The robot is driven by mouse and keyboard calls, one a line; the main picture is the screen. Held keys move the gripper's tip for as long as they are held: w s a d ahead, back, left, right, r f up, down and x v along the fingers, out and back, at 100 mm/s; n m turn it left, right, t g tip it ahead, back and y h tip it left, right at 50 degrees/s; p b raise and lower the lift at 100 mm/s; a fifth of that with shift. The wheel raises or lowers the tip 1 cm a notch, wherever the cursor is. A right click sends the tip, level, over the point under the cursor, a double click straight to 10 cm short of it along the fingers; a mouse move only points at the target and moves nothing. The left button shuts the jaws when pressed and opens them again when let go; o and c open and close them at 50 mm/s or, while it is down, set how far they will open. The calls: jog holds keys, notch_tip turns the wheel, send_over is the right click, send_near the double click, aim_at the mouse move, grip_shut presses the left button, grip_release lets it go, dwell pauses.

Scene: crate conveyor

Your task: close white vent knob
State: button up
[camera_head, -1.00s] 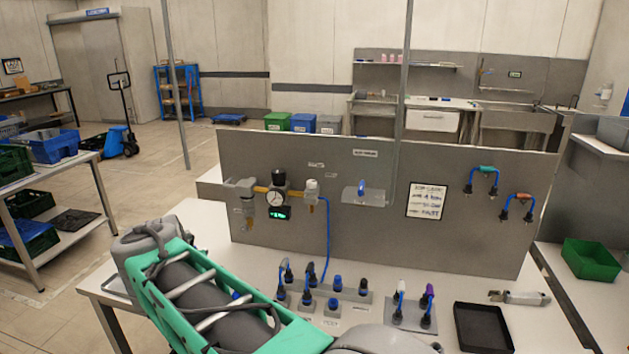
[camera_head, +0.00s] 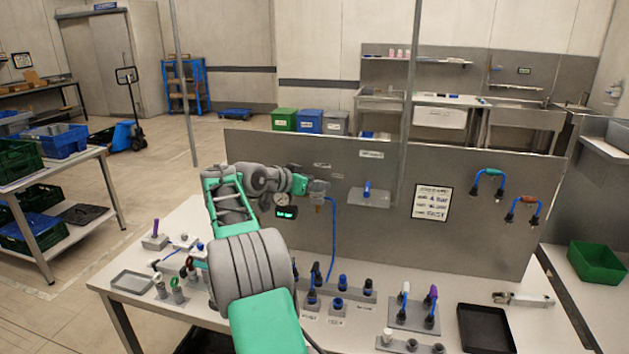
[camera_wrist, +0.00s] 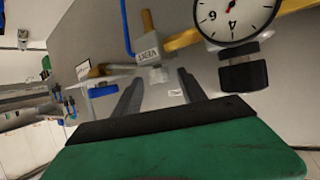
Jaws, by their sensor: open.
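The white vent knob (camera_wrist: 157,74) is on the pale vent valve block (camera_wrist: 148,50), which carries a dark-lettered label. In the wrist view the picture is turned over, so the knob points down. My gripper (camera_wrist: 160,88) is open, its two dark fingers spread just short of the knob, which shows between their tips. I see no contact. In the head view the vent valve (camera_head: 319,188) is at the upright grey panel, with my gripper (camera_head: 300,184) at its left side. My arm hides part of the valve line there.
A pressure gauge (camera_wrist: 234,14) and black regulator knob (camera_wrist: 244,72) sit right beside the valve in the wrist view. A blue hose (camera_head: 333,240) runs down from the valve. A clear shelf with a blue handle (camera_head: 368,190) is to the right. Connectors stand on the table below.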

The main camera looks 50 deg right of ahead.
jog(key=shift+d+f, duration=0.1)
grip_shut()
dwell(0.5)
